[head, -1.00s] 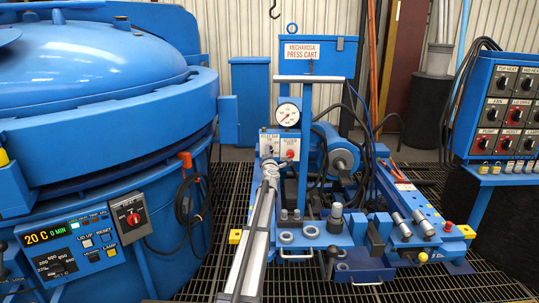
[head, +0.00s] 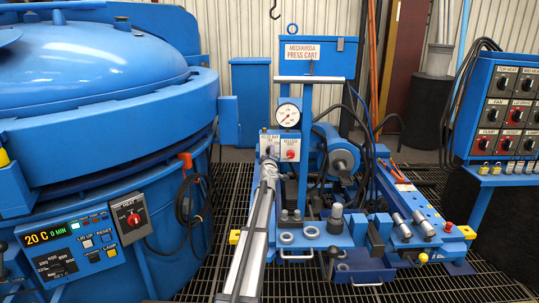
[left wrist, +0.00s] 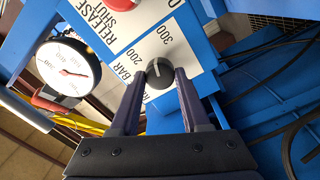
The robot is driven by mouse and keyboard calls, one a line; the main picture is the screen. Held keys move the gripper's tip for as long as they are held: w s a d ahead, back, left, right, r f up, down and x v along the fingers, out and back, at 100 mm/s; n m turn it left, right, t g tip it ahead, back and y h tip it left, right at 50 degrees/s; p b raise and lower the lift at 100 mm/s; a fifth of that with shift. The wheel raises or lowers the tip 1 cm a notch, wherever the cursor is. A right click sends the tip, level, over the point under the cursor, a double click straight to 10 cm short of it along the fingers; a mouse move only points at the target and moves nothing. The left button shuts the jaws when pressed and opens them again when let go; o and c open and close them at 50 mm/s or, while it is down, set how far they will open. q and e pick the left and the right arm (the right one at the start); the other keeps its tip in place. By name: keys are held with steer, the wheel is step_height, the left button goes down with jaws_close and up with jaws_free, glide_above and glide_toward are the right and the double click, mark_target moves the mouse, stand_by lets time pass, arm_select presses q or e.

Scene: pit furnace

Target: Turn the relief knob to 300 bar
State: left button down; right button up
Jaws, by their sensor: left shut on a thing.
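The relief knob (left wrist: 159,74) is a small dark round knob with a light pointer mark. It sits on a white plate (left wrist: 203,52) printed with BAR, 200 and 300. The mark's exact reading is too small to tell. My left gripper (left wrist: 160,76) is shut on the knob, one finger on each side of it. In the head view my left gripper (head: 268,162) reaches up to the plate (head: 280,143) and largely hides the knob. My right gripper is not in view.
A round gauge with a red needle (head: 288,115) stands above the plate. The red release knob (head: 291,155) is just right of my gripper. The blue furnace (head: 100,120) is at left, a switch panel (head: 507,110) at right. Hoses hang behind the cart.

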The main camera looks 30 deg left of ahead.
arm_select(q)
steer(key=shift+m, duration=0.9)
steer(key=shift+d, duration=0.1)
steer(key=shift+c, duration=1.9)
jaws_free()
steer(key=v, duration=0.7)
steer(key=shift+s, duration=0.35)
steer(key=shift+d, duration=0.15)
